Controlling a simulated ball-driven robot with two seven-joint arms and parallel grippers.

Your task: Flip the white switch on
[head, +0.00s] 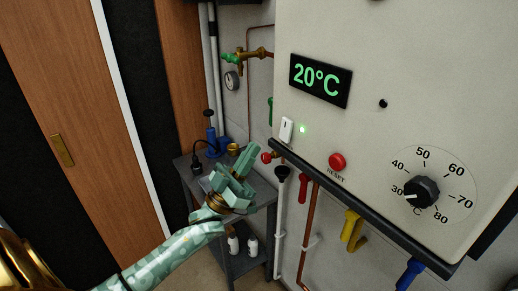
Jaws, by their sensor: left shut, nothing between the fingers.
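The white switch (286,130) is a small upright rocker at the left edge of the pale panel, below the temperature display. A small green light (303,129) glows just to its right. I cannot tell from this view which way the rocker is tipped. My left gripper (247,158) is green and shut, with nothing in it. It is to the left of the switch and lower in the picture, apart from it, in front of the grey cart. My right gripper is out of view.
The panel holds a display reading 20°C (320,80), a red reset button (337,161) and a black dial (421,191). Coloured valve handles, such as a yellow one (352,229), stick out below it. A grey cart (262,190) stands behind my gripper.

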